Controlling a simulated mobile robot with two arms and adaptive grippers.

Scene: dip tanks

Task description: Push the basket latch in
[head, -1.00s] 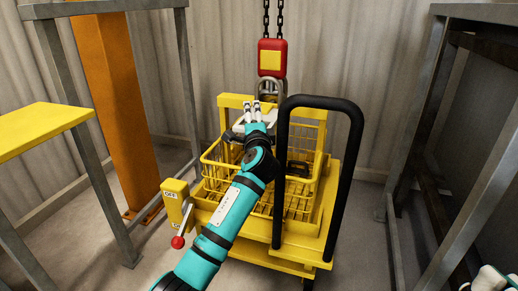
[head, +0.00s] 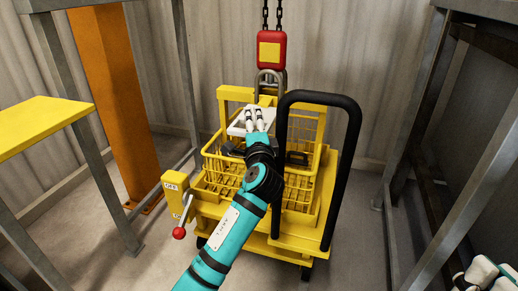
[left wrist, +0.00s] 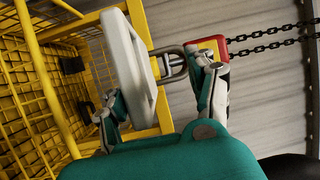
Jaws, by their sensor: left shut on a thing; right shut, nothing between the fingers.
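The yellow wire basket (head: 212,165) stands in a yellow cart frame. A white loop-shaped piece (head: 238,126) is at my left gripper (head: 256,114), above the basket; it also shows in the left wrist view (left wrist: 128,62). My left gripper is shut on this white piece, though the exact contact is hard to see. A dark fitting (head: 297,158) sits at the basket; I cannot tell which part is the latch. My right gripper (head: 482,276) is shut and empty at the lower right, partly cut off.
A red and yellow hoist block (head: 271,50) hangs on chains with a grey shackle (head: 270,80) behind the basket. A black handle (head: 352,150) rises at the cart's right. A lever with a red knob (head: 178,233) is front left. Grey steel frames stand both sides.

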